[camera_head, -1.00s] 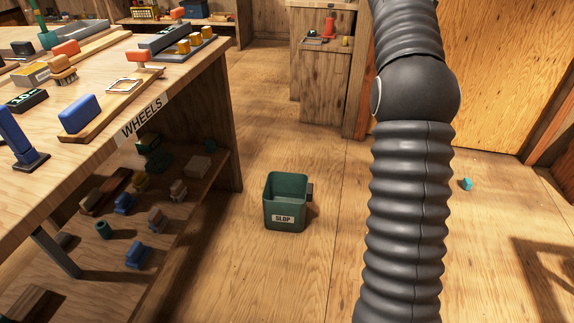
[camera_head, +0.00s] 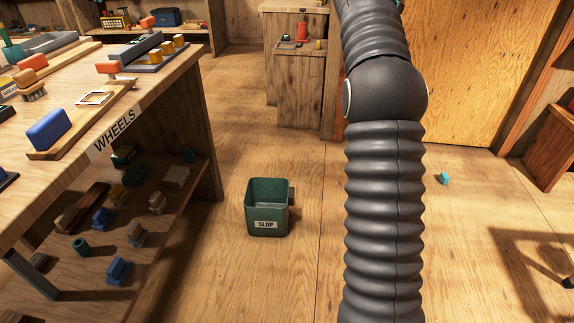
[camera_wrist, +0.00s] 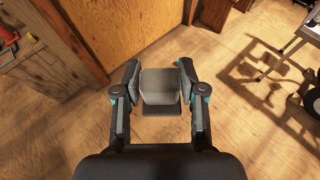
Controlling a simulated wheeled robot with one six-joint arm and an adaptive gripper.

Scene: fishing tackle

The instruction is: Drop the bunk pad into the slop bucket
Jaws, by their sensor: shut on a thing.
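The slop bucket (camera_head: 267,211) is a green square bin with a "SLOP" label, standing upright on the wooden floor right of the bench. Its open top faces up, and the part of its inside that shows looks empty. My gripper (camera_wrist: 160,86) is shut on a grey block-like pad, the bunk pad (camera_wrist: 160,80), held between its two fingers above the floor in the wrist view. The bucket is not in the wrist view.
A workbench (camera_head: 195,82) labelled "WHEELS" stands at the left, with tools on top and several items on its lower shelf. A cabinet (camera_head: 298,85) stands behind. Floor around the bucket is mostly clear.

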